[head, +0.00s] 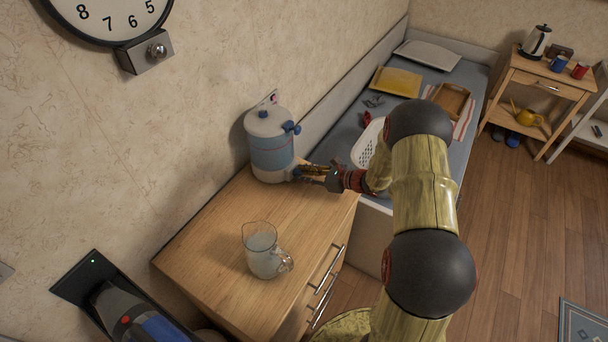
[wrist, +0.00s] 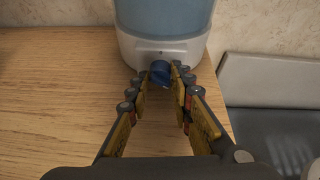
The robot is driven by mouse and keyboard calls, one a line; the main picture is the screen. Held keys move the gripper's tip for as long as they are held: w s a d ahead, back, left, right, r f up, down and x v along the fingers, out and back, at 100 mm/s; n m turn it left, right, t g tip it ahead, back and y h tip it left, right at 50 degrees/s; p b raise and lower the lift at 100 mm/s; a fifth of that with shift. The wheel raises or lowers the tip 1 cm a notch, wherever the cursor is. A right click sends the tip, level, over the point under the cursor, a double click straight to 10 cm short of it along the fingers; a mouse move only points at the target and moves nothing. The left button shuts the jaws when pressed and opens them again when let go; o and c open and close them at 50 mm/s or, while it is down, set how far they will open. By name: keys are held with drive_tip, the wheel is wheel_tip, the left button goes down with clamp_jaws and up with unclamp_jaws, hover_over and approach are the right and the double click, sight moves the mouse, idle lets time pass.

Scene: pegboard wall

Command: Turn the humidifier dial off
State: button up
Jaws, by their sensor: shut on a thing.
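The humidifier (head: 271,148) stands on the wooden cabinet against the wall, with a white base, a blue tank and a pale lid. In the wrist view its lower part (wrist: 165,25) fills the top. The blue dial (wrist: 160,72) sticks out of the front of the white base. A small dark mark shows on the base above the dial. My gripper (wrist: 160,78) reaches in from the right in the head view and is shut on the dial, one finger on each side of it. The dial is hidden by the gripper in the head view.
A glass pitcher (head: 263,252) with cloudy liquid stands on the cabinet top (head: 205,245) in front of the humidifier. The wood left of the dial is clear.

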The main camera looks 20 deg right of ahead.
clamp_jaws()
drive_tip(key=shift+b, duration=0.5)
drive_tip(key=n+b, duration=0.1)
drive_tip(key=b, duration=0.1)
drive_tip(key=n+h+b, duration=0.1)
drive_tip(key=b, duration=0.1)
drive_tip(key=shift+a+f+t, duration=0.1)
drive_tip(key=shift+f+t, duration=0.15)
drive_tip(key=shift+t, duration=0.15)
drive_tip(key=n+h+b, duration=0.1)
drive_tip(key=b, duration=0.2)
drive_tip(key=n+t+b, duration=0.1)
drive_tip(key=b, duration=0.2)
drive_tip(key=shift+s+a+n+h, duration=0.1)
drive_tip(key=shift+s+n+h, duration=0.05)
drive_tip(key=shift+n+h, duration=0.25)
drive_tip(key=shift+r+n+t+h+b, duration=0.1)
drive_tip(key=shift+n+t+h+b, duration=0.3)
drive_tip(key=shift+n+t+b, duration=0.5)
drive_tip(key=shift+a+n+t+h, duration=0.1)
drive_tip(key=shift+n+t+h, duration=0.25)
drive_tip(key=shift+n, duration=1.05)
